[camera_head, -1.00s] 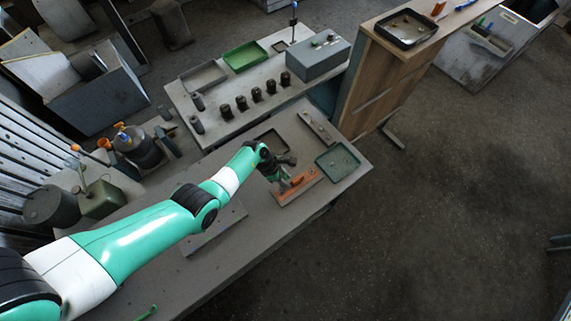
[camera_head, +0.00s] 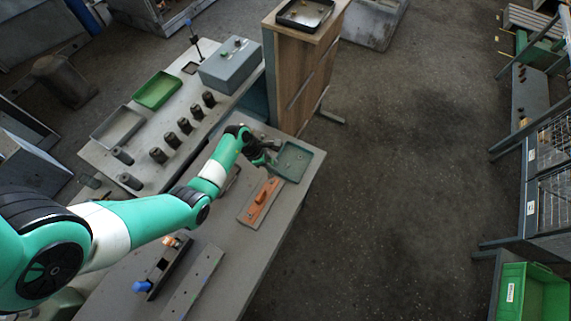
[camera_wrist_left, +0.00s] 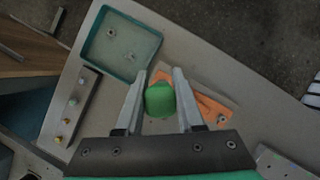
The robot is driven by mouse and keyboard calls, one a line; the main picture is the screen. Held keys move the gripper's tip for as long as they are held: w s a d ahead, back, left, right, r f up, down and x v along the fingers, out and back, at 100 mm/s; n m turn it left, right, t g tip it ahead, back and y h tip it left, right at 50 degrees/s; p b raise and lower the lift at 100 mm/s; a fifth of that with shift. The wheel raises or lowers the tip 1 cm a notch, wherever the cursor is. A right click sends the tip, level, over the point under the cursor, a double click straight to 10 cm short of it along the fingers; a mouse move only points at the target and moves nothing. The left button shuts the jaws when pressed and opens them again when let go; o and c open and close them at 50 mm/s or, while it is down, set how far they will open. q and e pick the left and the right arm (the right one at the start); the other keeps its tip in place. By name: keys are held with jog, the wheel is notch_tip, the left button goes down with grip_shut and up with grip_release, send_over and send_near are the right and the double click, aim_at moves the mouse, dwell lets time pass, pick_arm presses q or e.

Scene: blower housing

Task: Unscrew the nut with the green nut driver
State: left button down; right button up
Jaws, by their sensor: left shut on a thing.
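My left gripper (camera_head: 268,152) is shut on the green nut driver, whose green handle (camera_wrist_left: 160,98) shows end-on between the two fingers in the left wrist view. The driver's tip is hidden below the handle. An orange housing part (camera_head: 263,199) lies on a flat plate on the bench; it also shows in the left wrist view (camera_wrist_left: 211,107), partly behind the handle and right finger. In the head view the gripper is beyond the orange part, near a green-rimmed tray (camera_head: 308,166). The nut cannot be made out clearly. My right gripper is not in view.
The tray, also in the left wrist view (camera_wrist_left: 91,65), holds small pieces. A bar with small fasteners (camera_wrist_left: 70,108) lies beside it. A dark holder with blue and orange handles (camera_head: 160,272) and a grey plate (camera_head: 193,284) stand nearer on the bench. A wooden cabinet (camera_head: 305,60) stands behind.

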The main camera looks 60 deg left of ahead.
pick_arm(q)
jog(key=shift+s+a, duration=0.1)
jog(key=shift+a, duration=0.1)
notch_tip(320, 180, down, 5)
jog(key=b, duration=0.5)
jog(key=shift+r, duration=0.1)
jog(key=shift+f+b, duration=0.35)
jog(key=shift+f, duration=0.15)
jog(key=shift+f, duration=0.3)
